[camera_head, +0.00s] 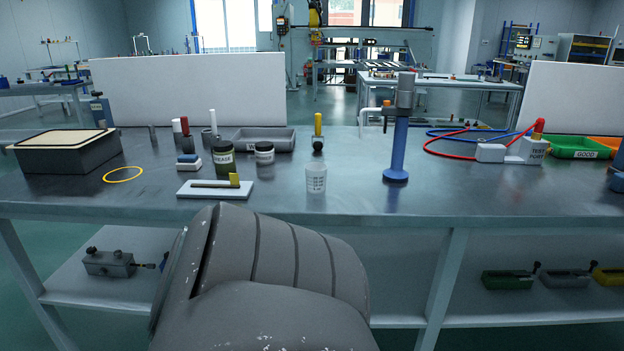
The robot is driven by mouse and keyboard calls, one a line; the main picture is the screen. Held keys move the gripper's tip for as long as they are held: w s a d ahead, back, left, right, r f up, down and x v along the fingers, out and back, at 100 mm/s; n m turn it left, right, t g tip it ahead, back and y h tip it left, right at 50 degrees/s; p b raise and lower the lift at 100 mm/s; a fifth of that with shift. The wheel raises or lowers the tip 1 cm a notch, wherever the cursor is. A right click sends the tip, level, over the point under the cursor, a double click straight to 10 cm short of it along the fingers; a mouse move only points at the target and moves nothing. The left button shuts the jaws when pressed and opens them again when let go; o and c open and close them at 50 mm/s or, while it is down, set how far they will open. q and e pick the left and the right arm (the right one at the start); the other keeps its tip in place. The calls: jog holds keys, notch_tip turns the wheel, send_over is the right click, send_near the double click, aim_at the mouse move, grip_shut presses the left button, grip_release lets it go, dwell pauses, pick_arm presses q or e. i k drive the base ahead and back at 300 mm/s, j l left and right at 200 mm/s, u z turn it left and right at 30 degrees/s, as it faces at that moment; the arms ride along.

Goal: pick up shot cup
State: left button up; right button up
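The shot cup (316,179) is a small, clear, tapered cup with dark measuring marks. It stands upright near the front edge of the grey workbench (430,205), left of the blue post. Nothing is touching it. A large grey part of my own body fills the bottom middle of the view, in front of the bench and below the cup. Neither of my grippers shows in this view.
A white plate with a yellow-handled tool (215,188) lies left of the cup. Two jars (223,157) stand behind it. A blue post (397,150) stands right of the cup. A test port (525,150) with red and blue hoses is farther right. The bench between post and port is clear.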

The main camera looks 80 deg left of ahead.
aim_at(315, 173)
jog(key=u, duration=2.45)
